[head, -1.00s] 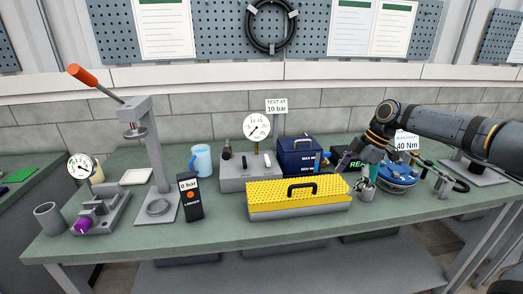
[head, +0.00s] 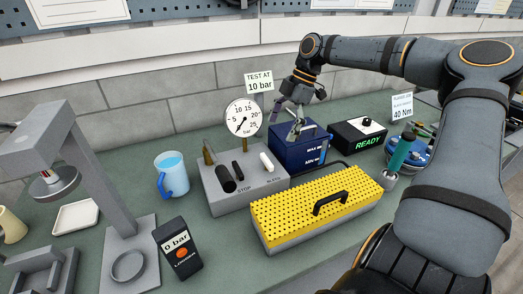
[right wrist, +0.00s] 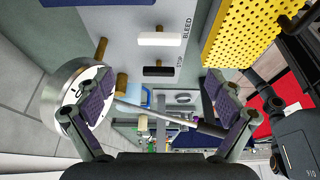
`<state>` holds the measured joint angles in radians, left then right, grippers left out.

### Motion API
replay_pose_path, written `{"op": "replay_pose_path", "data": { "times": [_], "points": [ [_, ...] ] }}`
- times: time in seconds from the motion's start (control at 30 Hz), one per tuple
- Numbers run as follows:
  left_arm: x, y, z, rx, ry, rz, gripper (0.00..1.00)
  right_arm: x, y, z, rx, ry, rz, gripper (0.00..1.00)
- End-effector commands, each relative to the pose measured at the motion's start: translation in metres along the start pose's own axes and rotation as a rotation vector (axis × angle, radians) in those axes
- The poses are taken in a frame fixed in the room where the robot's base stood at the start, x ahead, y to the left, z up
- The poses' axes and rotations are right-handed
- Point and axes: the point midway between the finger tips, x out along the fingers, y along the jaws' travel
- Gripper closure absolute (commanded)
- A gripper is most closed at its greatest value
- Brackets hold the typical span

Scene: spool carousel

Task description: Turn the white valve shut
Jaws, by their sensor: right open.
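The white valve handle (head: 267,162) is a short white bar at the right of the grey valve block (head: 243,188), by the word BLEED. A black handle (head: 239,170) stands to its left by the word STOP. In the right wrist view the white handle (right wrist: 164,39) lies above the black one (right wrist: 158,71), each on a brass stem. My right gripper (head: 287,118) is open and empty, above the blue box, behind and above the white handle and apart from it. Its two fingers (right wrist: 158,98) are spread wide in the wrist view. My left gripper is out of view.
A round gauge (head: 243,118) rises behind the block. The blue box (head: 297,157) stands right of it and the yellow perforated box (head: 285,211) in front. A blue mug (head: 172,182) is to the left. A READY box (head: 349,137) stands farther right.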

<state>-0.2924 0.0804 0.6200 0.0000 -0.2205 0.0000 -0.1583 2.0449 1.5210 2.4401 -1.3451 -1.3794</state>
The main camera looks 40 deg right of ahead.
Motion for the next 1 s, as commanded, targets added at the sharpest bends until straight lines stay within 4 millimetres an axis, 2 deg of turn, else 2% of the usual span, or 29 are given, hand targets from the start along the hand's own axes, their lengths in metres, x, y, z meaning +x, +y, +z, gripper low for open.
{"op": "replay_pose_path", "data": {
  "times": [0.03,0.1,0.2,0.27,0.5,0.63,0.87,0.9,1.0],
  "points": [
    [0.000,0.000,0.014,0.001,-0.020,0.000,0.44,0.006,-0.001,0.000,0.000,0.000,-0.003,0.07],
    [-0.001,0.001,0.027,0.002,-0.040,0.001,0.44,0.018,-0.001,0.001,0.001,0.000,-0.005,0.07],
    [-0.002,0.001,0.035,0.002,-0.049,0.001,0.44,0.039,-0.001,0.001,0.000,-0.001,-0.007,0.07],
    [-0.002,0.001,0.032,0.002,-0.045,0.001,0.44,0.053,-0.002,0.001,0.000,-0.001,-0.007,0.07],
    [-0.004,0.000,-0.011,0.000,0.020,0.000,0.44,0.092,-0.001,0.001,0.001,-0.002,-0.004,0.07],
    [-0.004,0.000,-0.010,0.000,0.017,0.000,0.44,0.101,-0.001,0.000,0.001,-0.001,-0.002,0.07],
    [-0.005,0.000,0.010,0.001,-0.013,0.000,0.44,0.102,0.000,0.000,0.000,0.000,-0.001,0.07],
    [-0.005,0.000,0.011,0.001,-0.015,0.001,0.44,0.102,0.000,0.000,0.001,0.000,-0.001,0.08],
    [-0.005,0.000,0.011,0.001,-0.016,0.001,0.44,0.102,0.000,0.000,0.001,0.000,-0.001,0.22]
  ]
}}
